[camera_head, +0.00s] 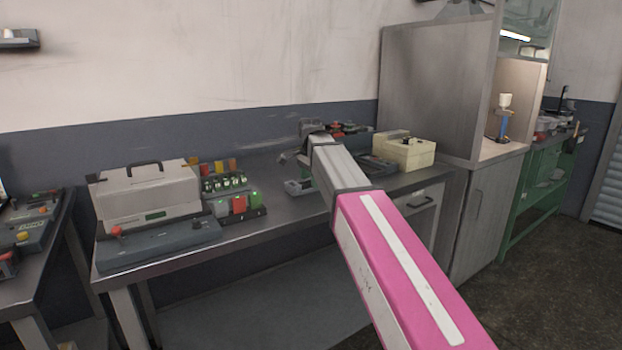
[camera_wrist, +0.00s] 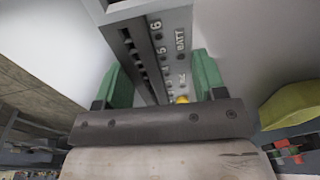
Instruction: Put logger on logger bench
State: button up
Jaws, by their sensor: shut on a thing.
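My gripper (camera_wrist: 160,78) has green fingers on both sides of a grey device, the logger (camera_wrist: 168,42), and is shut on it. The logger shows a slotted strip, a row of numbers and the letters BATT; its far end runs out of the wrist view. In the head view my pink and grey arm reaches over a long grey metal bench (camera_head: 265,225), and its end hides most of the gripper and logger. No label shows whether this is the logger bench. I cannot tell whether the logger touches anything.
A metal cabinet (camera_head: 437,90) stands to the right, with a green bench (camera_head: 540,195) beyond. Another table (camera_head: 35,262) stands at left.

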aim_at(310, 181)
jog(key=o, duration=1.2)
jog(key=shift+o, duration=0.2)
notch_tip(310, 181, up, 12)
jog(key=s, duration=0.1)
jog(key=shift+s, duration=0.2)
jog(key=shift+a, duration=0.1)
